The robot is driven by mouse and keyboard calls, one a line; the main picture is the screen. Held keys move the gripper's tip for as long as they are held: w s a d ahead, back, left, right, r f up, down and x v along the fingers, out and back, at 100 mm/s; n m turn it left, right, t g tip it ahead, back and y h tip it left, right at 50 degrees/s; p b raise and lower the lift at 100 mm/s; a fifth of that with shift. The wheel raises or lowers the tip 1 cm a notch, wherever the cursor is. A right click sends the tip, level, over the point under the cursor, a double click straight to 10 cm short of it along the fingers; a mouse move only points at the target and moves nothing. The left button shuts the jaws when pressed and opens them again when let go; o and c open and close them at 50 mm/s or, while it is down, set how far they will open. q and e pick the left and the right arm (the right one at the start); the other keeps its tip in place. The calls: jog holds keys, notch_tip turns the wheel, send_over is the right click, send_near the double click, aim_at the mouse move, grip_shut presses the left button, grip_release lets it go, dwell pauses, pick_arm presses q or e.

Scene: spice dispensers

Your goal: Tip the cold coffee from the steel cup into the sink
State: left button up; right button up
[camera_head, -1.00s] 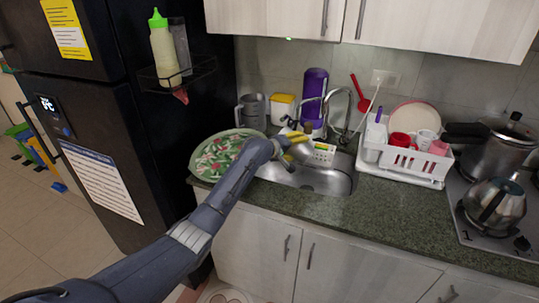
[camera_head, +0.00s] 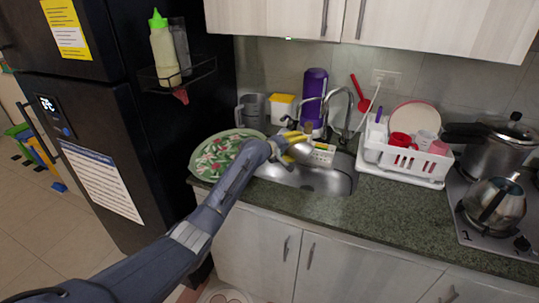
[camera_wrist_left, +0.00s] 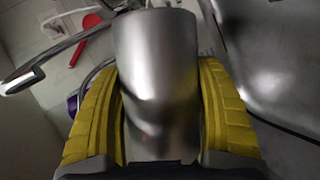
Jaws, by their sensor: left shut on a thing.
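The steel cup (camera_wrist_left: 157,70) fills the middle of the left wrist view, between the yellow fingers of my left gripper (camera_wrist_left: 160,115). My left gripper (camera_head: 289,147) is shut on the cup and holds it over the sink (camera_head: 322,181) in the head view. The cup (camera_head: 300,151) looks tilted there, small and partly covered by the fingers. The inside of the cup is hidden, so I cannot see any coffee. The sink also shows at the right of the left wrist view (camera_wrist_left: 285,60). My right gripper is not in view.
The faucet (camera_head: 345,105) stands behind the sink, close to the cup. A patterned round tray (camera_head: 199,179) lies left of the sink. A white dish rack (camera_head: 400,172) with cups stands to the right. The counter front right of the sink is clear.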

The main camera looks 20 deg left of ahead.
pick_arm(q)
jog(key=shift+w+a+r+n+h, duration=0.1)
jog(key=shift+a+r+n+h, duration=0.2)
jog(key=shift+a+r, duration=0.35)
jog(key=shift+w+a+r+n+h, duration=0.1)
jog(key=shift+a+r+n+h, duration=0.15)
jog(key=shift+r, duration=0.65)
jog(key=shift+w+a+r+n+h, duration=0.1)
jog(key=shift+a+r+n+h, duration=0.3)
jog(key=shift+r+n, duration=0.3)
jog(key=shift+w+a+r+n+h, duration=0.1)
jog(key=shift+a+r+n+h, duration=0.15)
jog(key=shift+r+n+h, duration=0.4)
dwell(0.8)
jog(key=shift+s+d+f+m+y, duration=0.15)
jog(key=shift+d+f+m+y, duration=0.4)
jog(key=shift+f+m, duration=0.2)
jog(key=shift+d+f+m+y, duration=0.1)
jog(key=shift+f+m+y, duration=0.35)
jog(key=shift+f, duration=0.2)
